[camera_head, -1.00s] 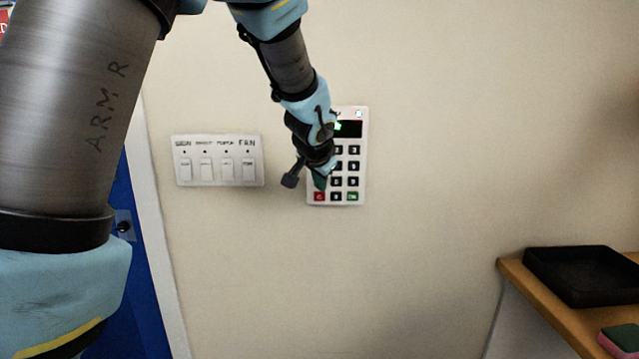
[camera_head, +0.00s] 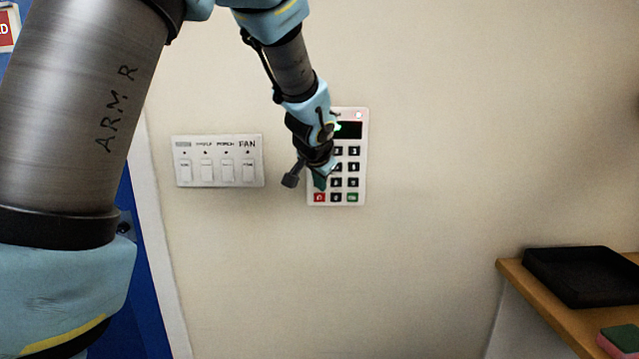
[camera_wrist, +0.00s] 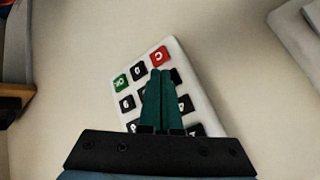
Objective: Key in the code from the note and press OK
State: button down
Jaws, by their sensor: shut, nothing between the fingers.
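The white keypad (camera_head: 361,180) is on the wall, with dark number keys, a red C key (camera_head: 319,197) and a green OK key (camera_head: 352,197) in its bottom row. Its dark display (camera_head: 349,130) is partly covered by my arm, so I cannot read it. My gripper (camera_wrist: 160,73) is shut and empty, its green fingers over the keypad. In the wrist view the keypad is turned, and the fingertips lie just below the C key (camera_wrist: 159,56) and 0 key (camera_wrist: 138,71), hiding keys behind them. I cannot tell whether they touch a key. No code note is visible.
A white panel (camera_head: 219,160) of labelled switches is on the wall left of the keypad. A black tray (camera_head: 580,275) and a green-and-pink sponge (camera_head: 621,341) are on a wooden surface (camera_head: 540,305) at lower right. The wall between is bare.

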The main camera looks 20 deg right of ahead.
jog(key=shift+w+d, duration=0.15)
jog(key=shift+w, duration=0.2)
dwell(0.6)
jog(key=shift+s+f, duration=0.1)
jog(key=shift+s, duration=0.05)
jog(key=shift+s+a+b, duration=0.3)
jog(key=shift+s+b, duration=0.3)
jog(key=shift+b, duration=0.15)
jog(key=s+b, duration=0.1)
jog(key=b, duration=0.1)
jog(key=s+a+b, duration=0.1)
jog(key=s+b, duration=0.1)
jog(key=s+a+b, duration=0.1)
jog(key=b, duration=0.1)
jog(key=shift+s+a, duration=0.1)
jog(key=shift+s, duration=0.15)
dwell(2.5)
